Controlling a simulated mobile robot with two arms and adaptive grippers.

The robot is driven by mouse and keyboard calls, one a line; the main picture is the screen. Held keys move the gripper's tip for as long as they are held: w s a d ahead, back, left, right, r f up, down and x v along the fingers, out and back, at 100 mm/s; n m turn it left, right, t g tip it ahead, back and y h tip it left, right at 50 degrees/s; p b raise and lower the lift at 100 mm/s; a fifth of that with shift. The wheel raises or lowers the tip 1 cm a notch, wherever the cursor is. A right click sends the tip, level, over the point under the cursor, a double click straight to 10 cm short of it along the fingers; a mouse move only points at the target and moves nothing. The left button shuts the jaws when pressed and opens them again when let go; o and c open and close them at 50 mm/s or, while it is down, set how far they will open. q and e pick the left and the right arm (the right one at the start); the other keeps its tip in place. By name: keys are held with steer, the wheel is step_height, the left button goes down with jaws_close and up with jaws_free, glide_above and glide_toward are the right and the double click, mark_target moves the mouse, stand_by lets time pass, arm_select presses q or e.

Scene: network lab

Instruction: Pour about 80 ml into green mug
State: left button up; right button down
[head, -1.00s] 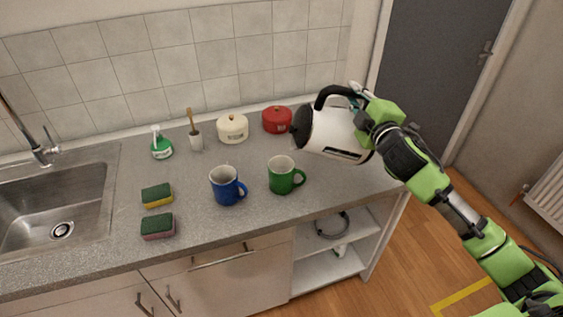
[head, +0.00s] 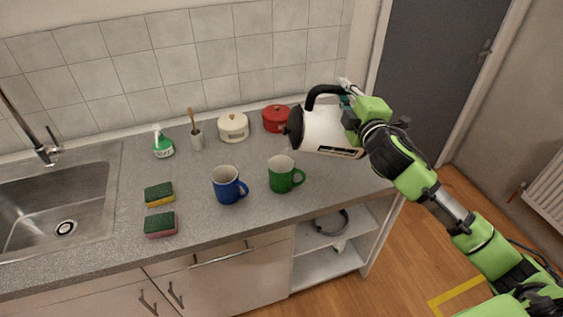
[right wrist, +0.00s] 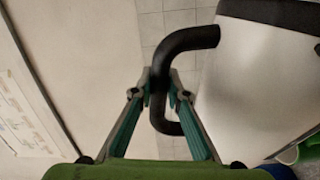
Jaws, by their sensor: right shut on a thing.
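The green mug (head: 281,175) stands upright on the counter, its handle to the right. A white kettle (head: 325,130) with a black lid and black handle is held tilted to the left above the counter, its lid end up and left of the body, behind and right of the green mug. My right gripper (head: 347,92) is shut on the kettle's handle; in the right wrist view the fingers close on the black handle (right wrist: 161,85) beside the white body. No stream of liquid shows. My left gripper is not in view.
A blue mug (head: 227,185) stands just left of the green mug. A red pot (head: 276,119) and a cream pot (head: 233,127) stand behind. Two sponges (head: 159,194), a green soap bottle (head: 162,146) and a brush holder (head: 197,140) are further left, near the sink (head: 60,215).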

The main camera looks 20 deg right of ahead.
steer(key=shift+a+r+n+p, duration=0.3)
steer(key=shift+a+r+p, duration=0.15)
steer(key=shift+a+r, duration=0.25)
steer(key=shift+d+f, duration=0.2)
steer(key=d+f+b, duration=0.1)
steer(key=d+f+m+b, duration=0.1)
steer(key=d, duration=0.1)
steer(key=d+f+m+b, duration=0.1)
steer(key=b, duration=0.1)
steer(key=shift+s+d, duration=0.2)
steer(key=shift+d, duration=0.15)
steer(key=shift+d+f+m+b, duration=0.25)
steer(key=shift+f+m+b, duration=0.15)
steer(key=shift+f, duration=0.1)
steer(key=shift+d+f+m+b, duration=0.25)
steer(key=shift+f+m+b, duration=0.05)
steer(key=shift+f+m, duration=0.15)
steer(key=shift+d+f, duration=0.25)
steer(key=shift+d, duration=0.05)
steer(key=shift+d+m, duration=0.15)
steer(key=shift+m, duration=0.1)
